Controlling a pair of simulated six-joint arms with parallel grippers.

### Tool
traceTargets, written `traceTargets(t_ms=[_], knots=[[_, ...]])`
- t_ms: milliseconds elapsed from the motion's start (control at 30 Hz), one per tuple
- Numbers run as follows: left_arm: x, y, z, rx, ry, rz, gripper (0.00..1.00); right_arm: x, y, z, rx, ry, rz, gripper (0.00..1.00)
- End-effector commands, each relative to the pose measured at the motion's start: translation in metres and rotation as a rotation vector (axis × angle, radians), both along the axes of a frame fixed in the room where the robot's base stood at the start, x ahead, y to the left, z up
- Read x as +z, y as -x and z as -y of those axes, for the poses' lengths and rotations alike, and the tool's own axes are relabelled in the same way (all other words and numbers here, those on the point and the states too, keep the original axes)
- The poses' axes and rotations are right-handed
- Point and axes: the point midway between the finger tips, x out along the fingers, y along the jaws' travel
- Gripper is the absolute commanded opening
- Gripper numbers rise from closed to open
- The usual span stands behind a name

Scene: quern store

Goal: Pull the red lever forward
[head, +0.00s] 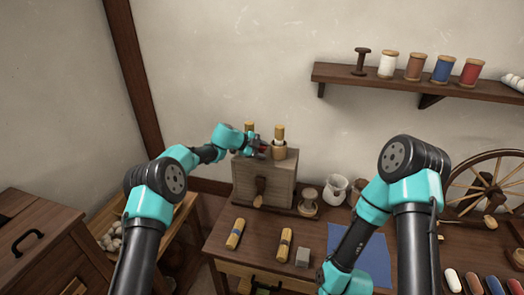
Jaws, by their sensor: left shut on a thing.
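A grey-brown wooden box (265,182) stands at the back of the table against the wall, with a wooden handle on its front. A small piece of the red lever (263,150) shows at the top of the box. My left gripper (260,147) reaches in from the left and is shut on the red lever, hiding most of it.
A white jug (335,190) is right of the box. A spool shelf (420,80) hangs above.

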Motion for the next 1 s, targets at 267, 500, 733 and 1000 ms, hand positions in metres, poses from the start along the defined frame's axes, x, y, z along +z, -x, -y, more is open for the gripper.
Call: traceTargets(t_ms=[267, 500, 733, 1000], knots=[[0.0, 0.003, -0.002, 0.006, 0.032, 0.092, 0.2, 0.0, 0.0, 0.0, 0.0, 0.0, 0.0, 0.43], [-0.002, 0.008, -0.003, 0.007, 0.069, 0.207, 0.2, 0.0, 0.0, 0.0, 0.0, 0.0, 0.0, 0.43], [-0.004, 0.013, -0.005, 0.005, 0.108, 0.323, 0.2, 0.0, 0.0, 0.0, 0.0, 0.0, 0.0, 0.43], [-0.007, 0.017, -0.007, 0.005, 0.147, 0.439, 0.2, 0.0, 0.0, 0.0, 0.0, 0.0, 0.0, 0.43]])
